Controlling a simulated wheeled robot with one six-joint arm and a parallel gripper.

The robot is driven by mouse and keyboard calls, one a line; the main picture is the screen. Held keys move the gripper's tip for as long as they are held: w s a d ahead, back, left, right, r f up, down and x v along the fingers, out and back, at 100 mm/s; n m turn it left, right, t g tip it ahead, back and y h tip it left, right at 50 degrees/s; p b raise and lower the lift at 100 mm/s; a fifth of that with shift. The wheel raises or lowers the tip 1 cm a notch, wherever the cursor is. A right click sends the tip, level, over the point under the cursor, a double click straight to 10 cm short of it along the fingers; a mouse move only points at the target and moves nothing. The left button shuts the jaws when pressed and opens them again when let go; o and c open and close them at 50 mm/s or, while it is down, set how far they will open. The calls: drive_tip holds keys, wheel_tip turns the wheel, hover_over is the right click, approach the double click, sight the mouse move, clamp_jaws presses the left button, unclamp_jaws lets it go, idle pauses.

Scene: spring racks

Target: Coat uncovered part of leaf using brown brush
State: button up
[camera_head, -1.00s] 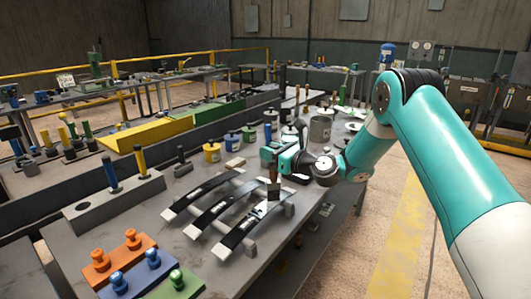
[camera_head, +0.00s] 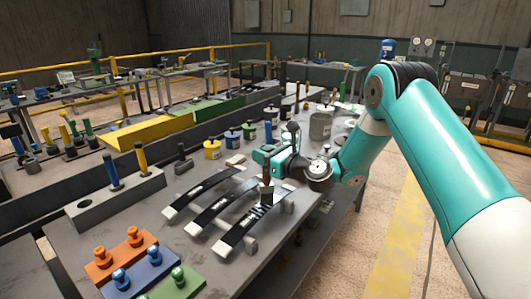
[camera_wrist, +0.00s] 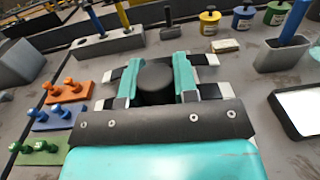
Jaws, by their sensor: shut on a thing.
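Three curved leaves lie side by side on the bench, dark on top with pale ends. The nearest leaf (camera_head: 238,232) is mostly dark, with pale streaks along its middle close to the brush. My gripper (camera_head: 270,168) is shut on the brown brush (camera_head: 267,188), which hangs bristles down over this leaf's far half. I cannot tell whether the bristles touch it. In the wrist view, a dark round handle top (camera_wrist: 155,80) sits between the teal jaws of my gripper (camera_wrist: 156,84); the bristles are hidden below. The middle leaf (camera_head: 212,207) and far leaf (camera_head: 190,193) are partly visible.
Orange, blue and green peg blocks (camera_head: 150,265) stand at the front left. A grey holder (camera_head: 118,203) with blue and yellow handles is behind them. Yellow and blue pots (camera_head: 212,149) stand at the back. A black-rimmed tray (camera_wrist: 298,112) lies at right in the wrist view.

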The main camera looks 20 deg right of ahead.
drive_tip(key=shift+s+a, duration=0.7)
drive_tip(key=shift+a, duration=0.25)
wheel_tip(320, 180, up, 6)
drive_tip(key=p, duration=0.6)
drive_tip(key=shift+r, duration=0.1)
wheel_tip(320, 180, up, 3)
drive_tip(key=p, duration=0.3)
drive_tip(key=shift+f, duration=0.2)
idle(0.5)
